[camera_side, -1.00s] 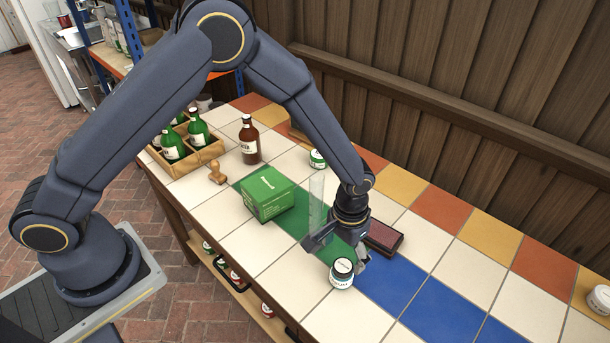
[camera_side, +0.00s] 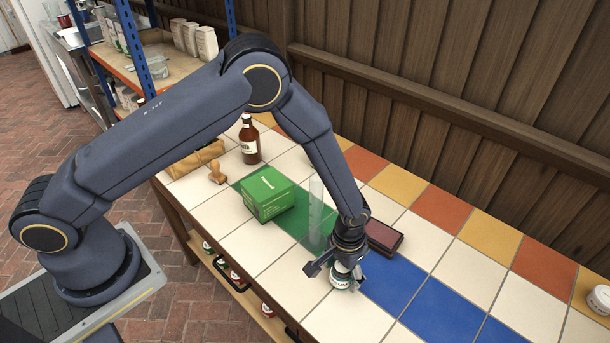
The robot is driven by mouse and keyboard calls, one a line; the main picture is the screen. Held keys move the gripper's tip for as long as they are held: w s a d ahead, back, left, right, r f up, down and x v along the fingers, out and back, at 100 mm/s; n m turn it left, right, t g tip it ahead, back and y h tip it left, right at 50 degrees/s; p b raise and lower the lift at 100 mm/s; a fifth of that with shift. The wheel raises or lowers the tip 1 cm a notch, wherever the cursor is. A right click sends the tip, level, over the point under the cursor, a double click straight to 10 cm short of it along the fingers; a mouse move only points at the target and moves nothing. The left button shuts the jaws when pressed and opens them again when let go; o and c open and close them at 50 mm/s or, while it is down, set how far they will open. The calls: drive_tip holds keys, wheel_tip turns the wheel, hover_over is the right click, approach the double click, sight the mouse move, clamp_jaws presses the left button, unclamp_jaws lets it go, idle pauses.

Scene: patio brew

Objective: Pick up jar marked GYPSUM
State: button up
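A small white jar (camera_side: 341,282) with a dark-lettered label stands on the tiled table, at the edge of the blue tiles. Its lettering is too small to read, and its lid is mostly hidden. My gripper (camera_side: 346,274) points down over the jar, with its fingers low around the top. The wrist hides much of the contact, so I cannot tell whether the fingers touch the jar or have closed on it. Another white jar (camera_side: 600,299) stands at the far right edge, its label unreadable.
A clear upright cylinder (camera_side: 316,213) stands close behind my gripper. A dark red flat box (camera_side: 383,237) lies to its right. A green box (camera_side: 267,194), a wooden stamp (camera_side: 217,173) and a brown bottle (camera_side: 249,140) stand to the left. Blue tiles at right are clear.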

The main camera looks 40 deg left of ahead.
drive_tip(key=c, duration=1)
